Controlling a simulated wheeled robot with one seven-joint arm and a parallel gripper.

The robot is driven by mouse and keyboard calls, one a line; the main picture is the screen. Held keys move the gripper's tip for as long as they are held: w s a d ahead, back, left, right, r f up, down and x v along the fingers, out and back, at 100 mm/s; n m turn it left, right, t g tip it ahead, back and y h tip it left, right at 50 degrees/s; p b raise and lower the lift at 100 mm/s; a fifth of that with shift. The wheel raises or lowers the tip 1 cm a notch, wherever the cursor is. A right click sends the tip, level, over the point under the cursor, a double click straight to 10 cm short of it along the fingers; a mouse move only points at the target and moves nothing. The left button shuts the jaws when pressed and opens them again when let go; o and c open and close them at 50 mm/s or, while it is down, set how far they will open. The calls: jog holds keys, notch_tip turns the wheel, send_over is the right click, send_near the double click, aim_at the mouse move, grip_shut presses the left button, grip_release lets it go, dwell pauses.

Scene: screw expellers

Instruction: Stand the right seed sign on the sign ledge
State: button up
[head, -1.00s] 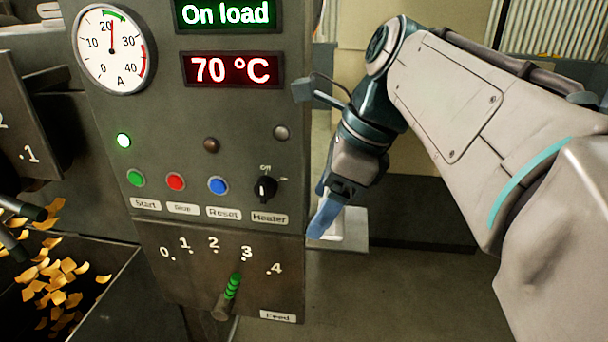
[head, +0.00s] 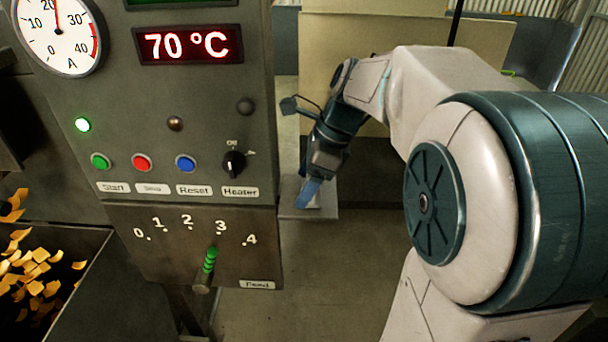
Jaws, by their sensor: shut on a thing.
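My gripper (head: 309,190) hangs to the right of the control panel, pointing down, with its blue fingers over a pale ledge or shelf (head: 325,212). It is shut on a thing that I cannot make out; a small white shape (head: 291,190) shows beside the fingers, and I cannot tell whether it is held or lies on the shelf. No sign with a readable seed name shows. I cannot tell whether the pale shelf is the sign ledge.
The control panel (head: 150,245) stands close on the left, with a feed lever (head: 209,262) near 3 and a heater knob (head: 233,163). A bin with yellow flakes (head: 35,275) is at lower left. Open floor (head: 330,285) lies below the gripper.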

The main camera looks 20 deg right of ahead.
jog(key=shift+f, duration=0.15)
jog(key=o, duration=1)
jog(key=v, duration=1.2)
jog(key=shift+b, duration=0.35)
